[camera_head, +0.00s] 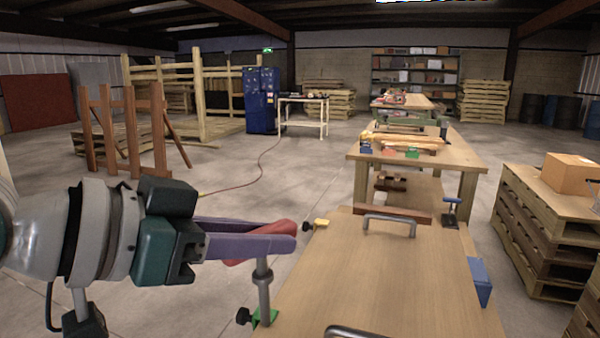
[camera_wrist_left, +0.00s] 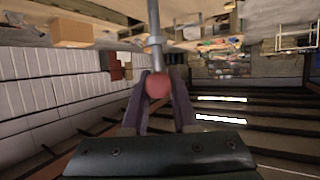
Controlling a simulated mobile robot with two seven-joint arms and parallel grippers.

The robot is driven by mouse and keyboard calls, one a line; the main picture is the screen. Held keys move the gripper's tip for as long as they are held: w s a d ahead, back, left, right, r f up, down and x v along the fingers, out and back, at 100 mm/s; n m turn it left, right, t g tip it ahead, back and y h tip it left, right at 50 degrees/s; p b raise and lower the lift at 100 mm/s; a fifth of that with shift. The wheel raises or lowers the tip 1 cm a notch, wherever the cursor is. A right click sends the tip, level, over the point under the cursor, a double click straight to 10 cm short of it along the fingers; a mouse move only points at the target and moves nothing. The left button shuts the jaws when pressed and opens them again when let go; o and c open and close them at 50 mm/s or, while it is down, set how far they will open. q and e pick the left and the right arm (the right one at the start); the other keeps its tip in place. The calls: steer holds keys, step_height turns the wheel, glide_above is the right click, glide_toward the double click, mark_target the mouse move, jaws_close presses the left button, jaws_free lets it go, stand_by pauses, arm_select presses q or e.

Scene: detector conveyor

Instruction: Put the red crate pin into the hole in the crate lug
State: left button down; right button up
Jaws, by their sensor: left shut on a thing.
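My left gripper (camera_head: 285,236) comes in from the left with purple fingers shut on a red piece (camera_head: 283,228), apparently the head of the crate pin. In the left wrist view the gripper (camera_wrist_left: 160,88) has this red rounded head (camera_wrist_left: 158,87) between its fingertips. A grey rod with a collar (camera_head: 264,286) stands upright below the fingers. Its lower end meets a green piece (camera_head: 265,317) with a black knob at the bench's left edge. No lug hole can be made out. My right gripper is out of view.
The wooden bench top (camera_head: 380,285) is mostly clear, with grey metal handles, one at its far end (camera_head: 389,219). A yellow clamp-like piece (camera_head: 320,223) and a blue piece (camera_head: 480,279) sit at its edges. Stacked pallets (camera_head: 540,220) carrying a cardboard box (camera_head: 570,174) stand at right.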

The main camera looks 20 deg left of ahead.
arm_select(q)
step_height(320, 180, down, 8)
steer(key=s+d+b, duration=0.1)
steer(key=d+b, duration=0.1)
steer(key=shift+s+d+f, duration=0.15)
steer(key=shift+d, duration=0.1)
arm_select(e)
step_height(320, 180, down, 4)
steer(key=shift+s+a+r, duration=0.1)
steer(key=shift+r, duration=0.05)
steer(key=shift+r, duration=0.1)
arm_select(q)
steer(key=shift+s+f+b, duration=0.1)
steer(key=shift+f+b, duration=1.45)
steer(key=shift+f, duration=0.85)
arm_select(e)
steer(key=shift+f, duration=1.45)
arm_select(q)
steer(key=shift+f+b, duration=1.6)
steer(key=shift+f, duration=0.7)
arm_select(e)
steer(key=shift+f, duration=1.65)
arm_select(q)
steer(key=c, duration=0.6)
jaws_free()
